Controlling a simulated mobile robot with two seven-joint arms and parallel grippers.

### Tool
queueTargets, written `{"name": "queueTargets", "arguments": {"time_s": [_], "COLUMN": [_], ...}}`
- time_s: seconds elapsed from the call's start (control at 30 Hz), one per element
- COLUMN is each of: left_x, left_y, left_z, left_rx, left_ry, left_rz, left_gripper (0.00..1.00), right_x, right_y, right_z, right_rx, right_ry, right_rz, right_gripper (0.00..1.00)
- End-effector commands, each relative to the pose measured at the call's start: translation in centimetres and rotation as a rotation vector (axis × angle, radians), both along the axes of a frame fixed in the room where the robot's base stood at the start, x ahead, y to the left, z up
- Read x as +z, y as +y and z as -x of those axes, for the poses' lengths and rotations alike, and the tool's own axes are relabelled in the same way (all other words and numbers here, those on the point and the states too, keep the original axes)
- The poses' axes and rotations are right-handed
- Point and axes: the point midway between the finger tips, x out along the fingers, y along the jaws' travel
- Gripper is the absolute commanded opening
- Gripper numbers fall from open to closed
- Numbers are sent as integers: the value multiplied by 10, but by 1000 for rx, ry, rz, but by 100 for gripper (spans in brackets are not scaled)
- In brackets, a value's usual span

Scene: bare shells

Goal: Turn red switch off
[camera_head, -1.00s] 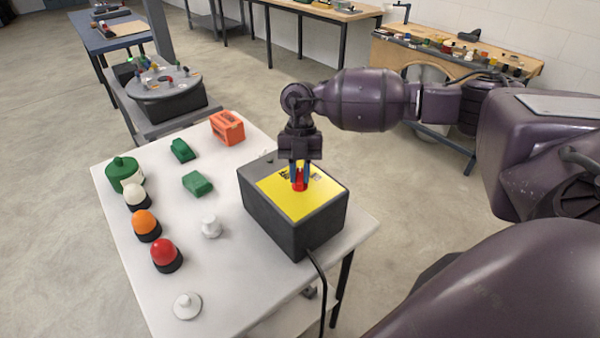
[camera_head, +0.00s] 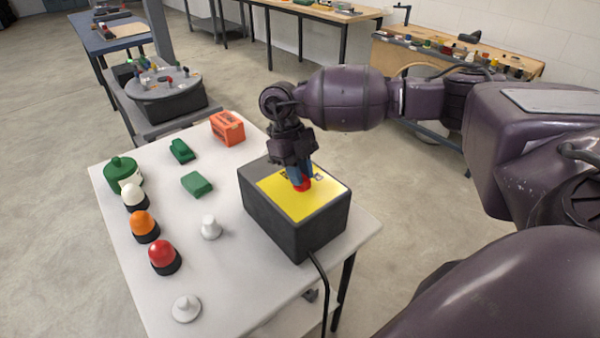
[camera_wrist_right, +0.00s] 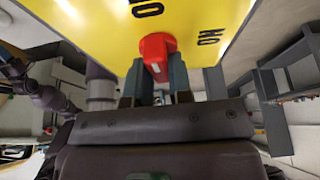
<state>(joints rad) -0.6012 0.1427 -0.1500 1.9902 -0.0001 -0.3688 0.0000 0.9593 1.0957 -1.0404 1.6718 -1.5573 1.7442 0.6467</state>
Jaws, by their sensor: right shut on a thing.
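The red switch (camera_head: 302,185) sits on the yellow top plate (camera_head: 317,204) of a dark grey box (camera_head: 290,229) on the white table. My right gripper (camera_head: 300,180) comes down from above, tilted, with its fingertips at the switch. In the right wrist view the red switch (camera_wrist_right: 157,52) shows between the fingers (camera_wrist_right: 157,80), which are shut on it. Black lettering shows on the yellow plate there. The fingers hide part of the switch in the head view. My left gripper is not in view.
Left of the box stand a red dome lamp (camera_head: 163,256), an orange one (camera_head: 143,226), a white one (camera_head: 135,198) and a green container (camera_head: 123,172). Green blocks (camera_head: 196,184) and an orange box (camera_head: 228,128) lie behind. A black cable (camera_head: 320,290) hangs off the front.

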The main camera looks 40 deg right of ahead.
Motion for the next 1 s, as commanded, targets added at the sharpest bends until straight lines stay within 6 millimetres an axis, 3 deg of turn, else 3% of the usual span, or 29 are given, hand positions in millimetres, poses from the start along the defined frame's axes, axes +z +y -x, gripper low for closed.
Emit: {"name": "queueTargets", "arguments": {"time_s": [0.6, 0.63, 0.77, 1.0], "left_x": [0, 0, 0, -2], "left_y": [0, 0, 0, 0], "left_z": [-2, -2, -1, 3], "left_rx": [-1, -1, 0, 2], "left_ry": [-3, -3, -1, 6], "left_rz": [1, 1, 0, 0], "left_gripper": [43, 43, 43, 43], "right_x": [1, 1, 1, 1], "right_y": [0, 0, 0, 0], "right_z": [0, 0, 0, 0], "right_rx": [48, 48, 47, 46], "right_ry": [-2, -2, -1, -1], "right_rz": [0, 0, 1, 0], "right_gripper": [0, 25, 45, 45]}}
